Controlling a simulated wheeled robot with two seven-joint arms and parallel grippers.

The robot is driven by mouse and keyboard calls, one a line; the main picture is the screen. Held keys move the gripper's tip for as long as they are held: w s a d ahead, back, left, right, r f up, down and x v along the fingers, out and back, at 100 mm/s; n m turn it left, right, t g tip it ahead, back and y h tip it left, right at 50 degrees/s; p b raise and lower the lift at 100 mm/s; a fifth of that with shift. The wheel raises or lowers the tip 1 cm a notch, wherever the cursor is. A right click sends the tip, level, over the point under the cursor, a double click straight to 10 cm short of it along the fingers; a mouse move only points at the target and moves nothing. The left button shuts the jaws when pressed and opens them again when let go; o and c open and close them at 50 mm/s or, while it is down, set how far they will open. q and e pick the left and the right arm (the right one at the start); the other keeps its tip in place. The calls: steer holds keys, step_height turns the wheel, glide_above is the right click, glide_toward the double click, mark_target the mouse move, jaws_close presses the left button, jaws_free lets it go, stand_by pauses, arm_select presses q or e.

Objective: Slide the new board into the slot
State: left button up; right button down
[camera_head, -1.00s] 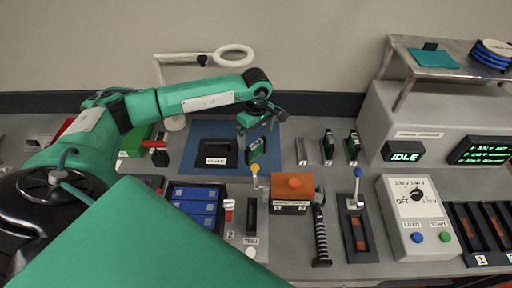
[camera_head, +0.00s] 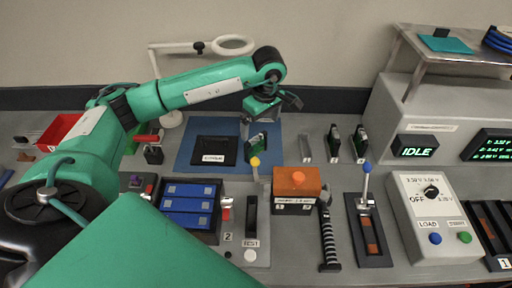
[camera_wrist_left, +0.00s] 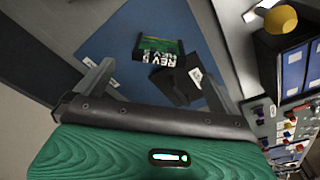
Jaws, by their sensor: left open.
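A small green and black board (camera_head: 256,146) stands on the blue mat (camera_head: 187,159), beside the black cover (camera_head: 214,150) with a white label. In the left wrist view the board (camera_wrist_left: 158,46) shows "REV" lettering and lies ahead, between the fingertips. The black cover (camera_wrist_left: 176,88) is close to it. My left gripper (camera_head: 272,108) is open and empty, above the board and apart from it. In the wrist view its fingers (camera_wrist_left: 155,72) are spread wide. I cannot tell which board is new.
A grey strip (camera_head: 306,149) stands left of the two boards. In front are blue battery cells (camera_head: 188,205), an orange block (camera_head: 297,188), a blue-knobbed lever (camera_head: 366,185) and a dial box (camera_head: 435,215). A lamp ring (camera_head: 233,45) stands behind the arm. The IDLE display (camera_head: 414,146) is right.

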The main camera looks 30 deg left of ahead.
mark_target(257, 139)
arm_select(q)
steer(key=f, duration=0.2)
steer(key=f+p, duration=0.1)
steer(key=f, duration=0.1)
steer(key=a+f, duration=0.1)
steer(key=f, duration=0.1)
steer(key=shift+w+f, duration=0.1)
steer(key=shift+f, duration=0.1)
steer(key=shift+a+f+p, duration=0.15)
steer(key=shift+f+p, duration=0.4)
steer(key=shift+p, duration=0.15)
steer(key=f, duration=0.1)
steer(key=f+p, duration=0.1)
steer(key=f, duration=0.1)
steer(key=shift+a+f+p, duration=0.2)
steer(key=shift+a+p, duration=0.1)
steer(key=shift+a, duration=0.05)
steer(key=shift+w+f, duration=0.15)
steer(key=shift+f, duration=0.25)
steer(key=shift+c, duration=0.2)
steer(key=c, duration=1)
steer(key=shift+r, duration=0.1)
